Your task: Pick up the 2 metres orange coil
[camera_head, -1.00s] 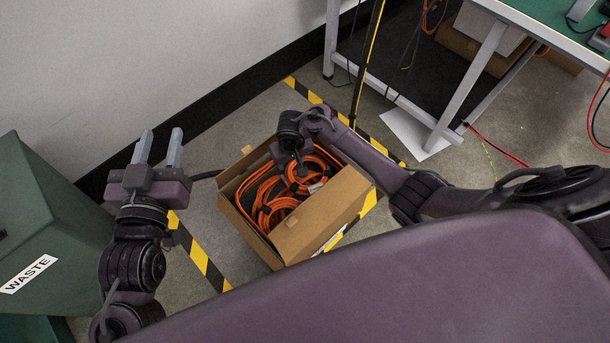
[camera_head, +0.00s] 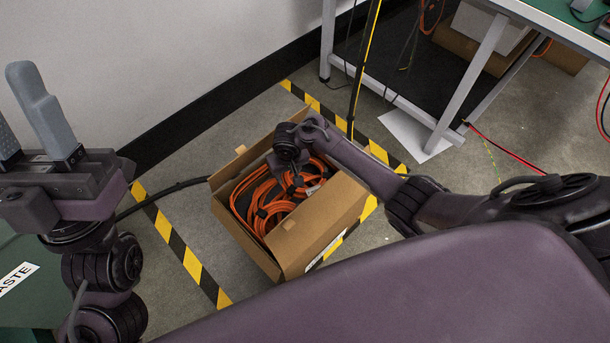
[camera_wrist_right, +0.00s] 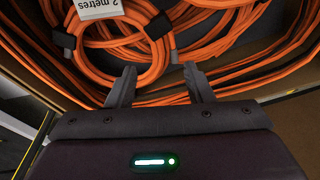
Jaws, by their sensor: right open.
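The orange coil with the white "2 metres" label (camera_wrist_right: 97,8) lies in an open cardboard box (camera_head: 292,250). In the right wrist view this coil (camera_wrist_right: 153,68) is a ring bound with black straps. My right gripper (camera_wrist_right: 160,76) is open, its two fingers apart at the coil's near edge; I cannot tell whether they touch it. In the head view my right wrist hangs over the box and hides part of the coils. My left gripper (camera_head: 18,105) is open and empty at the left edge, away from the box.
Other orange cables (camera_head: 262,205) fill the box around the labelled coil. Its walls stand close around my right gripper. Yellow-black floor tape (camera_head: 180,245) runs beside it. A green waste bin (camera_head: 30,295) is at lower left, a table (camera_head: 465,90) at upper right.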

